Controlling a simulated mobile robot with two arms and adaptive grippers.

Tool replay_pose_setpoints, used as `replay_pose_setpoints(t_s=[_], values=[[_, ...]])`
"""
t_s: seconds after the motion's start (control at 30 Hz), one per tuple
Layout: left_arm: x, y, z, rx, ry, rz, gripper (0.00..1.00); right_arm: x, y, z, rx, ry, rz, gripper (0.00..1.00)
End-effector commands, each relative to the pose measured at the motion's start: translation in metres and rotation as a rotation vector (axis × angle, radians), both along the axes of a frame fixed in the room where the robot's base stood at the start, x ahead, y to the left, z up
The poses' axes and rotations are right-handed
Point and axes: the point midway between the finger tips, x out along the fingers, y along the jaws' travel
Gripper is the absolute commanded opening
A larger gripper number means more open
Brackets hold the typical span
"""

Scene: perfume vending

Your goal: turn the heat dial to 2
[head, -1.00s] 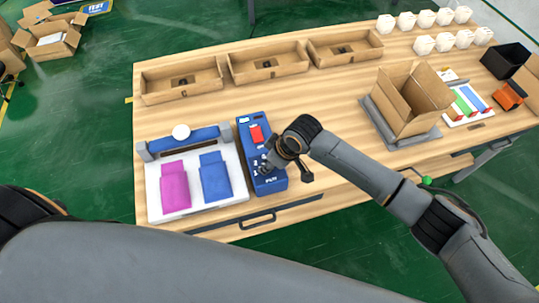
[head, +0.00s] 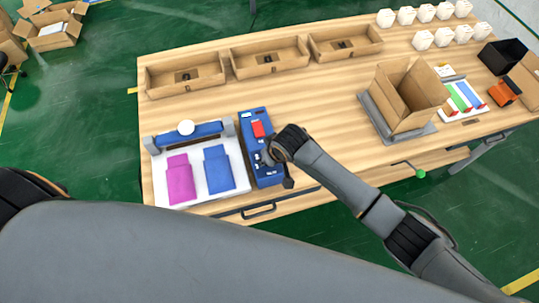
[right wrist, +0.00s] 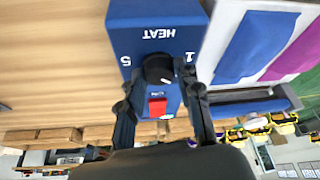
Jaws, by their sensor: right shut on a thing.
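The blue control box (head: 260,176) stands at the front of the table, beside the white sealing tray. In the right wrist view the black heat dial (right wrist: 158,68) sits on the box (right wrist: 150,14) under the upside-down word HEAT, with the mark 5 to its left and 1 to its right. I cannot read exactly where its pointer stands. My right gripper (right wrist: 160,80) has its fingers on both sides of the dial, shut on it. In the head view my right gripper (head: 267,157) is over the box and hides the dial. My left gripper is not in view.
A red switch (head: 258,129) is on the same box. The white tray (head: 199,194) holds pink and blue pouches. Cardboard trays (head: 186,79) line the back, and an open carton (head: 408,98) stands right. The middle of the table is clear.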

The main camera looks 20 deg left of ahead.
Motion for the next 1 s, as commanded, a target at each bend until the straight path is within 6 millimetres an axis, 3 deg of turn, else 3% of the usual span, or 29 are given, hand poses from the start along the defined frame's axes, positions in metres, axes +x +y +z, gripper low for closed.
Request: replay_pose_setpoints(t_s=[0.2, 0.23, 0.33, 0.73, 1.0], values=[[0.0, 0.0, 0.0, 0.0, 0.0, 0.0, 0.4, 0.0, 0.0, 0.0, 0.001, 0.0, 0.001, 0.02], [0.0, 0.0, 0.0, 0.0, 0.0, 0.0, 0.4, 0.0, 0.0, 0.0, 0.001, 0.0, 0.001, 0.38], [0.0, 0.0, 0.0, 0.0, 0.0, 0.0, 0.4, 0.0, 0.0, 0.0, 0.001, 0.0, 0.001, 0.57], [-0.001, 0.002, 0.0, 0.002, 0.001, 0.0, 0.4, -0.001, -0.001, 0.005, 0.002, -0.001, 0.002, 0.57], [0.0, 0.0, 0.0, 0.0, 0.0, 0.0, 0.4, -0.01, -0.013, 0.043, 0.004, -0.002, 0.004, 0.57]])
